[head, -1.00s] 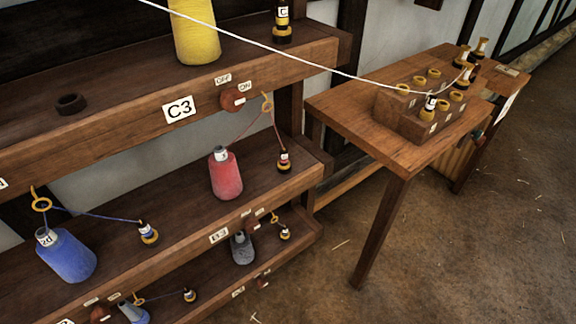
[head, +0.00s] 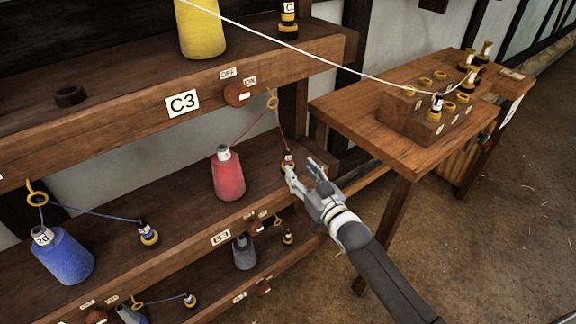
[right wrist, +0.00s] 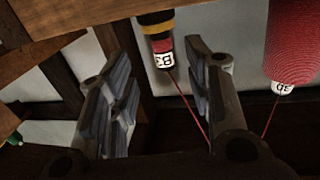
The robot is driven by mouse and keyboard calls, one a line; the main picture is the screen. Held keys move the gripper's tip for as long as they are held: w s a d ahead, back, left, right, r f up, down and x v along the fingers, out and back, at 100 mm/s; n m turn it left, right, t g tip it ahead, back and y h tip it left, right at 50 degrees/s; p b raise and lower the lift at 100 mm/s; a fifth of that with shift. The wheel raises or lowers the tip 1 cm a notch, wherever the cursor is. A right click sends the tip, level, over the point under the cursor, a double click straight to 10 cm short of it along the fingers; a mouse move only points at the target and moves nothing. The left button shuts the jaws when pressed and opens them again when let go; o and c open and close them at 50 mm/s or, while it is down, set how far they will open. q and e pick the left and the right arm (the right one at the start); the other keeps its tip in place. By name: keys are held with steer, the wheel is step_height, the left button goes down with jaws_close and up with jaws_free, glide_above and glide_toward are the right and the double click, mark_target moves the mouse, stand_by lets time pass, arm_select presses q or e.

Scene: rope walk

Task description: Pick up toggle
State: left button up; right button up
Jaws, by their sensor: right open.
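My right gripper (head: 304,172) is open over the middle shelf. A small toggle (head: 289,157) with a dark body, a red band and a white label stands there, at the end of a red thread. The gripper partly hides it in the head view. In the right wrist view the toggle (right wrist: 160,42) shows its yellow band and label between the two open fingers (right wrist: 162,85), near their tips. The fingers do not appear shut on it. A red cone of yarn (head: 228,176) stands to its left. My left gripper is not in view.
The red thread runs up through a yellow ring (head: 272,102) below the C3 shelf (head: 182,103). A wooden table (head: 370,128) with a block of several ringed holes (head: 425,115) stands to the right. A white thread crosses above. The floor in front is clear.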

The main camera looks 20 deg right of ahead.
mark_target(290, 160)
steer(key=shift+w+a, duration=0.15)
steer(key=shift+w, duration=0.8)
steer(key=shift+w+a+r, duration=0.1)
steer(key=shift+w+a, duration=0.15)
steer(key=shift+w, duration=0.65)
steer(key=shift+w+a, duration=0.2)
steer(key=shift+w, duration=0.65)
steer(key=shift+w+a+r, duration=0.1)
steer(key=shift+w+a, duration=0.15)
steer(key=shift+w, duration=0.65)
jaws_close()
